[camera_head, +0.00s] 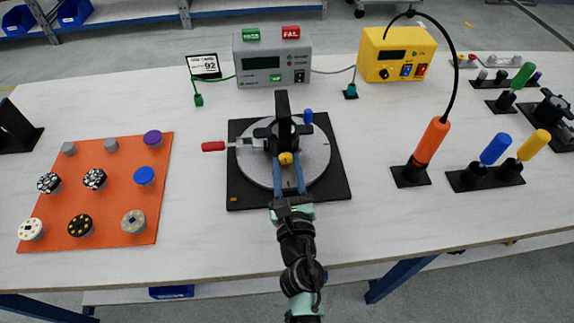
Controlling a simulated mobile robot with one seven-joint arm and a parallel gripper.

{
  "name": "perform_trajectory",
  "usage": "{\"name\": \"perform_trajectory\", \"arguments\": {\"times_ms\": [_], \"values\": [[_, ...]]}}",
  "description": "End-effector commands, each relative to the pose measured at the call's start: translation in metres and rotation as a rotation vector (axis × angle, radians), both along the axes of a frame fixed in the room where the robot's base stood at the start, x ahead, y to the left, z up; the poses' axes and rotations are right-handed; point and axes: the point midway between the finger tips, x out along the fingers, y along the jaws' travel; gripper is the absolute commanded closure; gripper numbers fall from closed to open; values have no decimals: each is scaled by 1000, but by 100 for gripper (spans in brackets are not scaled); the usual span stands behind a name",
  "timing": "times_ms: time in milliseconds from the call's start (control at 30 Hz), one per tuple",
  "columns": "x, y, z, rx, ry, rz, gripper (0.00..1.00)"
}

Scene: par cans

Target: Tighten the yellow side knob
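The yellow side knob (285,158) is on the near side of a dark fixture in the middle of the table. The fixture has a round grey plate (313,173), a black upright (283,108), a red-handled lever (213,146) at left and a blue knob (308,116) at right. My gripper (286,165) reaches in from the near edge. Its two blue fingers are apart, one on each side of the yellow knob. I cannot tell whether they touch it. The knob's near face shows between them; its shaft is hidden.
An orange mat (112,225) with several round parts lies left. A grey tester (273,62) and a yellow controller (396,55) stand behind. At right are an orange driver (429,143) on a black cable and blue- and yellow-handled tools (495,148). Bare table lies between.

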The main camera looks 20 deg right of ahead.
Motion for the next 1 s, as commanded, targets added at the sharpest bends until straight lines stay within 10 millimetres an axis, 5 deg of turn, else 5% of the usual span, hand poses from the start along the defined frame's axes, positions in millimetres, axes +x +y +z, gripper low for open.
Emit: {"name": "perform_trajectory", "arguments": {"times_ms": [133,567,1000], "values": [[0,0,0,0,0,0,99],[0,0,0,47,-13,1,100],[0,0,0,358,-104,1,100]]}}
